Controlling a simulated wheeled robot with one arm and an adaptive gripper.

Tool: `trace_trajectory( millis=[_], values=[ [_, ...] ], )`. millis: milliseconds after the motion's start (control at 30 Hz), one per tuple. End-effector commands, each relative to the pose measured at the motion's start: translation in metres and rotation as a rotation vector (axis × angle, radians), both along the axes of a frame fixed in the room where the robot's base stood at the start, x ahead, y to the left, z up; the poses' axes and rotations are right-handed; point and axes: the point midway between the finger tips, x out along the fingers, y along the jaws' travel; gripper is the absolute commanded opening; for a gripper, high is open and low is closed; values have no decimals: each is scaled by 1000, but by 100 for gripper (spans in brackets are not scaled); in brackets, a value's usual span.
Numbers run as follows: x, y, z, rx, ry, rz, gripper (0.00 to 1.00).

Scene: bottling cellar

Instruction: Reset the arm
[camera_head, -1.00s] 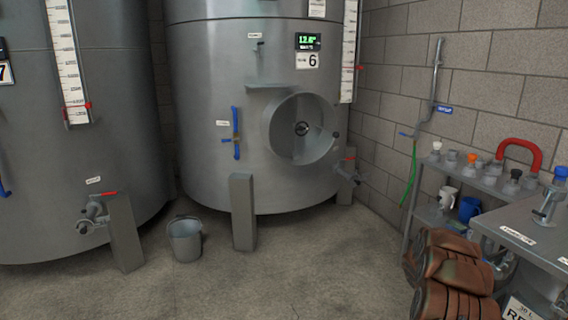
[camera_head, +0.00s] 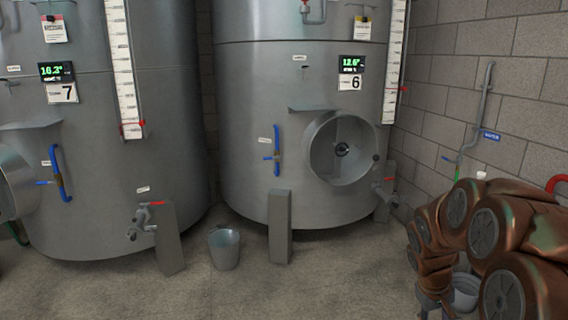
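My copper-brown arm (camera_head: 455,225) fills the lower right of the head view. It rises, bends over and comes down toward the bottom of the picture. My gripper (camera_head: 436,302) shows small and dark at its lower end, partly cut off by the bottom edge. I cannot make out whether its fingers are open or shut, or whether it holds anything. A grey round vessel (camera_head: 466,291) shows just right of it, partly hidden by the arm.
Steel tank 6 (camera_head: 245,130) stands ahead, tank 7 (camera_head: 100,190) to the left. A grey bucket (camera_head: 225,250) stands on the floor between them. A block wall (camera_head: 500,90) with a hanging pipe is at right. The front floor is clear.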

Motion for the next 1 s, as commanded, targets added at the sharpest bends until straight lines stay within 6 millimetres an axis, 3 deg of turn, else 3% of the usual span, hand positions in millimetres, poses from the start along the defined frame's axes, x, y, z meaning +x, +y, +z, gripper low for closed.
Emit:
trace_trajectory(
  millis=[33, 100, 500, 1000],
  values=[
    [-10, 11, 20, 10, 1, 0, 42],
    [-26, 26, 37, 26, 12, -6, 42],
    [-125, 104, 119, 122, 65, -30, 42],
    [-257, 178, 185, 253, 146, -58, 42]
  ],
)
